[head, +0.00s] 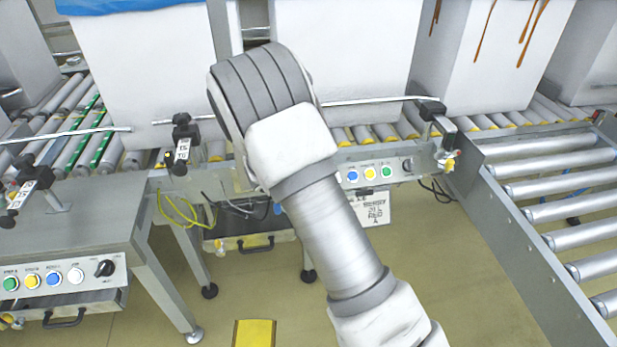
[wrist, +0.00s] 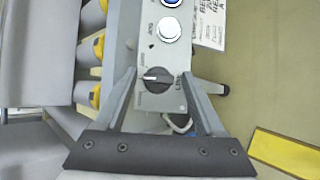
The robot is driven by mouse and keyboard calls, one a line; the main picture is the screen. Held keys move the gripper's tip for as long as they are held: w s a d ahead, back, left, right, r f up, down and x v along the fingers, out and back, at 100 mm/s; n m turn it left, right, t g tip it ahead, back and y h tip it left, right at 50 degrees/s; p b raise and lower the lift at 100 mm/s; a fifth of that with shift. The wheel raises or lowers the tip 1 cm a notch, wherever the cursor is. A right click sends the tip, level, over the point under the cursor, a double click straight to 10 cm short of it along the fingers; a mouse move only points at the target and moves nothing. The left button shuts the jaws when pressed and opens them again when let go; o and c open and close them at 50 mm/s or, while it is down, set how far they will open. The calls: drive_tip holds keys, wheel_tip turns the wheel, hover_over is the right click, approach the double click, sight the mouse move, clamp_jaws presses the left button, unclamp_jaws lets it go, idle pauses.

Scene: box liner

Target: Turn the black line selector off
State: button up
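The black line selector (wrist: 156,80) is a round knob with a white pointer mark on a grey panel, with partly readable lettering including "LINE" beside it. In the wrist view the pointer faces left. My gripper (wrist: 159,72) is open, with one finger on each side of the knob. I cannot tell whether the fingers touch it. In the head view my arm covers the gripper and this selector.
A white button (wrist: 169,30) and a blue one sit above the selector in the wrist view. Another black knob (head: 104,268) is on the left panel. Tall white boxes (head: 340,70) stand on the rollers behind. A yellow floor mark (head: 254,333) lies below.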

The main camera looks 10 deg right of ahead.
drive_tip(key=shift+w+r+p, duration=0.1)
drive_tip(key=shift+r+p, duration=0.1)
drive_tip(key=shift+p, duration=0.1)
